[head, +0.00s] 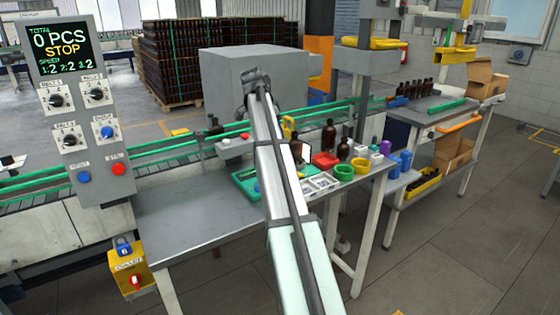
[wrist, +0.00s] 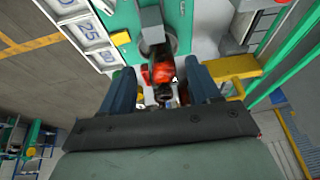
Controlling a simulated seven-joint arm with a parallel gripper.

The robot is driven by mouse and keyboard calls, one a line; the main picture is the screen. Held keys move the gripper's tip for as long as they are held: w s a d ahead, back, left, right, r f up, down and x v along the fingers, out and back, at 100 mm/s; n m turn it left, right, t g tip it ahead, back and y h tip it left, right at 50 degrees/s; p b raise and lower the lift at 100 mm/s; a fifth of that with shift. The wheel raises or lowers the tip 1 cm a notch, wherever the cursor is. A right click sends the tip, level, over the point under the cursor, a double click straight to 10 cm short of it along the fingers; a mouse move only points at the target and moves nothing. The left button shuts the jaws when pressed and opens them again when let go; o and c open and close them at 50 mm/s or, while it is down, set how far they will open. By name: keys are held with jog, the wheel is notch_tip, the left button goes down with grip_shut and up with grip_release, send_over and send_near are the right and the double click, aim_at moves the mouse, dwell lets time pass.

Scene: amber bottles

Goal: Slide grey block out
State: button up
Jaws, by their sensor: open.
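In the wrist view, a grey block-like piece (wrist: 151,22) sits on a green fixture (wrist: 178,12) at the top centre. It looks like the grey block, but only part of it shows. My gripper (wrist: 162,76) is open just below it in the picture, its dark blue fingers spread to either side. In the head view, my arm hides my gripper, and part of the green fixture (head: 245,185) shows left of the arm on the table.
White numbered trays (wrist: 87,35) flank the fixture. In the head view, brown bottles (head: 328,137), a red block (head: 325,159) and a green ring (head: 344,173) crowd the table right of my arm. The grey tabletop (head: 195,215) at left is clear. A conveyor (head: 170,150) runs behind.

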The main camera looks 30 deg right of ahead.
jog(key=shift+g, duration=0.3)
jog(key=x, duration=0.4)
jog(key=a+x, duration=0.1)
jog(key=x, duration=0.7)
jog(key=shift+s+a+f, duration=0.1)
jog(key=shift+a+f, duration=0.3)
jog(key=shift+f, duration=0.05)
jog(key=shift+c, duration=0.4)
grip_shut()
jog(key=shift+a, duration=0.1)
